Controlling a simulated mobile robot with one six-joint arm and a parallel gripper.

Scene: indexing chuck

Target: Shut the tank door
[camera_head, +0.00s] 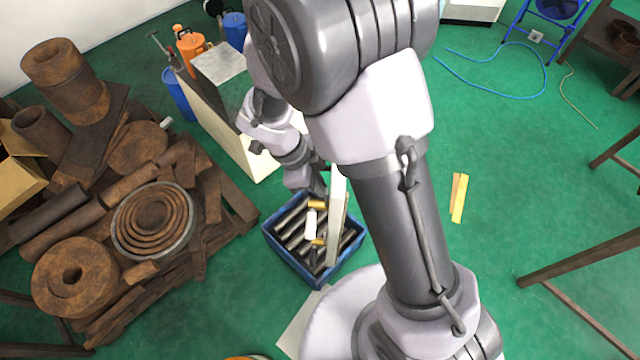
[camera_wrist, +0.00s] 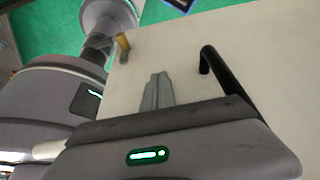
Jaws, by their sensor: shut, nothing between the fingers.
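The tank looks like the cream cabinet (camera_head: 235,125) with a grey top, left of my arm in the head view. A cream panel, which appears to be its door (camera_head: 337,215), stands nearly edge-on over the blue crate, apart from the cabinet body, so it looks open. Where it joins the tank is hidden behind my arm. In the wrist view the door (camera_wrist: 185,50) fills the middle and right, with a black bar handle (camera_wrist: 229,82) and a yellow piece (camera_wrist: 123,47). My gripper (camera_wrist: 160,76) is shut and empty, left of the handle, over the panel; contact is unclear.
A blue crate (camera_head: 272,243) of dark cylindrical parts stands on the green floor beneath the panel. Rusty metal parts (camera_head: 110,205) are heaped at left. Orange and blue containers (camera_head: 190,45) stand behind the cabinet. Floor at right is mostly clear, with a yellow strip (camera_head: 459,198).

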